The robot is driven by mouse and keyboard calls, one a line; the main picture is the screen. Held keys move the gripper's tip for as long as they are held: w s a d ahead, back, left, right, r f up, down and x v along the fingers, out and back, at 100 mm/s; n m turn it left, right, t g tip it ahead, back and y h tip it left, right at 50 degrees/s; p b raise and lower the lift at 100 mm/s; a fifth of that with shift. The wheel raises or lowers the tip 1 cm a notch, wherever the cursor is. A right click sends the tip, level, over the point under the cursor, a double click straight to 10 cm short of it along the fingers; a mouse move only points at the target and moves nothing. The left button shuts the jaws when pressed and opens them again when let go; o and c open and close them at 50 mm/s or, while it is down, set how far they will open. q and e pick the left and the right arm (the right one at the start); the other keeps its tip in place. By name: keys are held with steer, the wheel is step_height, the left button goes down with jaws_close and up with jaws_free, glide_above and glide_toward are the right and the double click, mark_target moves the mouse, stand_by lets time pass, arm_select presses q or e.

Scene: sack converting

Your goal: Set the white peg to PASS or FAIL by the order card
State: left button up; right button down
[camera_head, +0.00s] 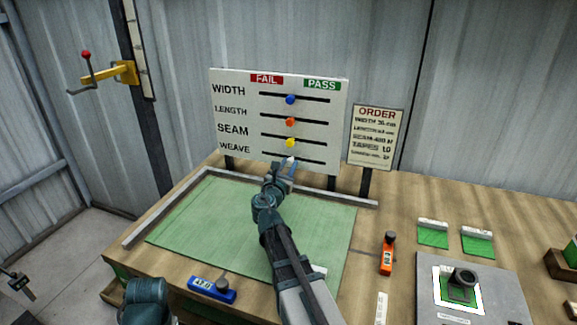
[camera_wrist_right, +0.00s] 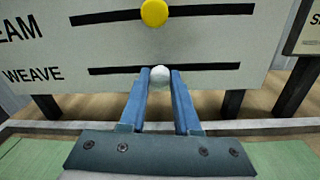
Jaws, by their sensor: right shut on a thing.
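The white peg (camera_wrist_right: 159,77) sits in the WEAVE slot, the lowest on the white board (camera_head: 225,90), near the middle of the slot. My right gripper (camera_wrist_right: 160,84) is shut on the white peg, one finger on each side. In the head view the right gripper (camera_head: 288,168) reaches the board's lower slot and mostly covers the peg. The board has a red FAIL label (camera_head: 266,79) at left and a green PASS label (camera_head: 321,86) at right. The order card (camera_head: 374,137) stands right of the board; its lower lines are too small to read surely. My left gripper is not in view.
Blue (camera_head: 290,99), orange (camera_head: 291,121) and yellow (camera_head: 290,142) pegs sit mid-slot above the white one. A green mat (camera_head: 190,225) lies below. A blue gauge (camera_head: 212,290), an orange tool (camera_head: 387,254) and a grey plate (camera_head: 505,290) lie on the table.

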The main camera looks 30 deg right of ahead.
stand_by(0.7)
steer(key=w+a, duration=0.5)
steer(key=w, duration=0.1)
steer(key=shift+w+a, duration=0.4)
steer(key=c, duration=0.6)
jaws_free()
steer(key=shift+w+a, duration=0.1)
steer(key=v, duration=1.3)
steer(key=shift+s+a, duration=0.2)
steer(key=shift+s, duration=0.2)
